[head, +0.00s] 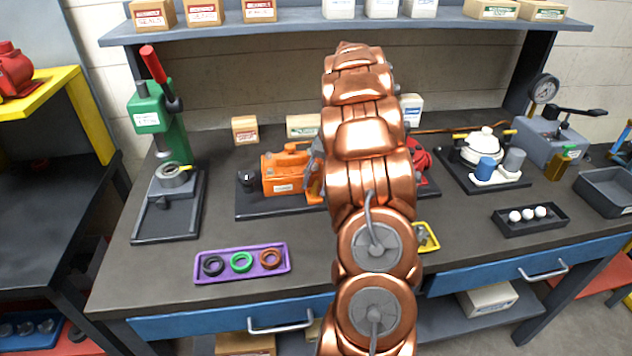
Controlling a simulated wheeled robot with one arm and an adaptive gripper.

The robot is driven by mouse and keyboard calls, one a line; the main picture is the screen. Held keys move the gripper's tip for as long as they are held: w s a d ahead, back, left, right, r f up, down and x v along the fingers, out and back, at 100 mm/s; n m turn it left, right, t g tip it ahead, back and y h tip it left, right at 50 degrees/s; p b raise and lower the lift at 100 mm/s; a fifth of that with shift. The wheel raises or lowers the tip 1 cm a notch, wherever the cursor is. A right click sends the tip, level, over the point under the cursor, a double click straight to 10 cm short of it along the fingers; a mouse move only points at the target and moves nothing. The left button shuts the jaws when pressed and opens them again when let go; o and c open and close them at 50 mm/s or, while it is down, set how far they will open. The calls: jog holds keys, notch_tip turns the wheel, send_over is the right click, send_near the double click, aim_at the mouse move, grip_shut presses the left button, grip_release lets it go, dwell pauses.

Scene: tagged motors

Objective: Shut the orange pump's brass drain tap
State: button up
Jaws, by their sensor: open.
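The orange pump (283,174) stands on a dark base plate (268,208) in the middle of the bench. Its right end is covered by my copper-coloured arm. I cannot make out its brass drain tap; it may be hidden behind my arm or gripper. Only a grey sliver of my gripper (315,162) shows, at the left edge of my arm and overlapping the right end of the orange pump in the picture. The gripper is open, with its fingertips mostly hidden. I cannot tell whether it touches the pump.
A red machine (421,165) shows partly right of my arm. A green press (163,125) stands left, a purple tray (242,264) of rings in front, and a white-lidded device (481,147) right. A shelf (330,24) runs above the back. Bare bench lies between press and purple tray.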

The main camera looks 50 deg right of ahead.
grip_shut()
dwell(0.3)
jog(key=shift+m, duration=0.3)
jog(key=m+t, duration=0.1)
jog(key=m, duration=0.2)
jog(key=shift+a+r+m+t, duration=0.1)
jog(key=shift+r+m+t, duration=0.05)
jog(key=shift+m+t, duration=0.2)
jog(key=m+t+h, duration=0.1)
jog(key=m, duration=0.1)
jog(key=shift+s+a+m+p, duration=0.1)
jog(key=shift+s+m+p, duration=0.05)
jog(key=shift+m+p, duration=0.2)
jog(key=m+t, duration=0.1)
jog(key=m, duration=0.1)
jog(key=shift+m+h+p, duration=0.3)
jog(key=shift+p, duration=0.05)
jog(key=shift+m+t+h+p, duration=0.35)
jog(key=shift+m+h+p, duration=0.2)
jog(key=shift+m, duration=0.85)
